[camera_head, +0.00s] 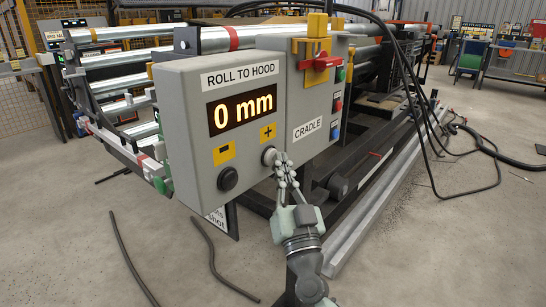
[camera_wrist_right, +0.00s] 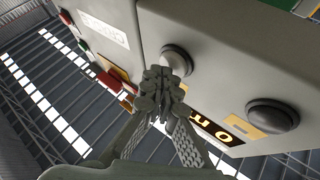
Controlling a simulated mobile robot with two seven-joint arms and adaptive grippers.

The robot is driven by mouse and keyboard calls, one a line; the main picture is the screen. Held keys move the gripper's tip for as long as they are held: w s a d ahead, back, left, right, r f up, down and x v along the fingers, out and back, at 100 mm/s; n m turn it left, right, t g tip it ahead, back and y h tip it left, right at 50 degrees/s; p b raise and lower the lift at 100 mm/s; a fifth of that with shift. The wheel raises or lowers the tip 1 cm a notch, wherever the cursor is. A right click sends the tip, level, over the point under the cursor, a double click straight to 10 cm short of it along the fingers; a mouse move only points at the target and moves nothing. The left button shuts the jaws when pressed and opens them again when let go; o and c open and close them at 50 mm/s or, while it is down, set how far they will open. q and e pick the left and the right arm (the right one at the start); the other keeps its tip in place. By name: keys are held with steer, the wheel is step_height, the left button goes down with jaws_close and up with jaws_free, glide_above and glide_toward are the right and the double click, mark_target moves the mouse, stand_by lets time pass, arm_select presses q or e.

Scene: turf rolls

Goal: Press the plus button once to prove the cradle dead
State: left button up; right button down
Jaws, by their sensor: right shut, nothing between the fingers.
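The grey control box (camera_head: 190,130) shows "ROLL TO HOOD" and a lit display (camera_head: 243,110) reading 0 mm. Under its yellow plus label (camera_head: 267,132) is the round plus button (camera_head: 267,154). The dark minus button (camera_head: 228,179) sits lower left, under the yellow minus label. My right gripper (camera_head: 281,160) is shut and empty, its fingertips at the plus button's right edge. In the right wrist view, the fingertips (camera_wrist_right: 161,80) partly overlap the plus button (camera_wrist_right: 178,57); I cannot tell whether they touch. The minus button (camera_wrist_right: 272,116) is clear there. My left gripper is not in view.
Beside the box, the CRADLE panel (camera_head: 303,105) carries a red rotary handle (camera_head: 325,63) with a yellow piece above it, and green, red and blue buttons. Metal rollers (camera_head: 115,60) stand behind. Dark hoses (camera_head: 215,262) lie on the open concrete floor.

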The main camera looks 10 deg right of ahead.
steer(key=shift+s+d, duration=0.35)
steer(key=shift+s, duration=0.1)
steer(key=s+d, duration=0.1)
steer(key=s, duration=0.1)
steer(key=s+d+p, duration=0.1)
steer(key=s+d, duration=0.1)
stand_by(0.4)
stand_by(0.5)
